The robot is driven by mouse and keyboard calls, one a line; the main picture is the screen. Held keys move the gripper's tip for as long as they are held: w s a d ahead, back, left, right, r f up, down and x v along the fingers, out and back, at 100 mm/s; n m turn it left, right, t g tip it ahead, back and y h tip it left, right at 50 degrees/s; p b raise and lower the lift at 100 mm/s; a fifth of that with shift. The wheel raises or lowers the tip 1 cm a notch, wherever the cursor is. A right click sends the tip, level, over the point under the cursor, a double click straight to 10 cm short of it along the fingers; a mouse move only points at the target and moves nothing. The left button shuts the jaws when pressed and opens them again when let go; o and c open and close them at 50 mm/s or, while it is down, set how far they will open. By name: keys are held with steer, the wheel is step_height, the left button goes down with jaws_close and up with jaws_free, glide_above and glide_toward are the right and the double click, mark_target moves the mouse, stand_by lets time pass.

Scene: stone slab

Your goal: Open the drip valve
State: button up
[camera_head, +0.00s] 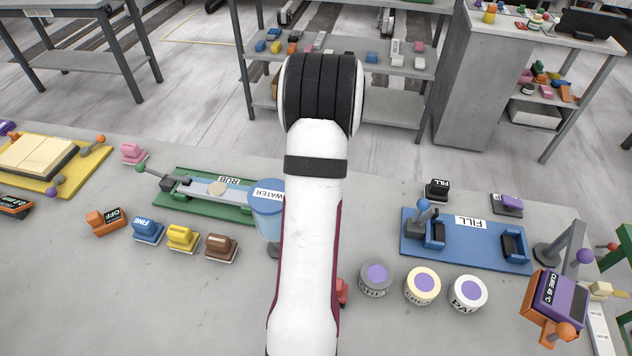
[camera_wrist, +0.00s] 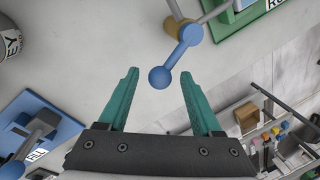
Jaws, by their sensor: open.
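The drip valve shows in the wrist view as a blue lever (camera_wrist: 176,57) with a round ball end (camera_wrist: 160,77), fixed to a brass-coloured body (camera_wrist: 178,26). My gripper (camera_wrist: 158,73) has teal fingers spread open on either side of the ball end. I see a gap on both sides, and nothing is gripped. In the head view, the blue WATER tank (camera_head: 268,212) stands by the green RUB board (camera_head: 180,208). My arm covers part of the tank. The valve lever and my gripper are hidden behind my arm there.
A blue FILL board (camera_head: 415,250) lies to the right, with several lidded pots (camera_head: 423,301) in front of it. Coloured stamp-like blocks (camera_head: 181,238) stand to the left. In the wrist view, the green board (camera_wrist: 240,20) is close beyond the valve.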

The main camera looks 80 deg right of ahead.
steer(key=shift+c, duration=0.2)
jaws_close()
stand_by(1.2)
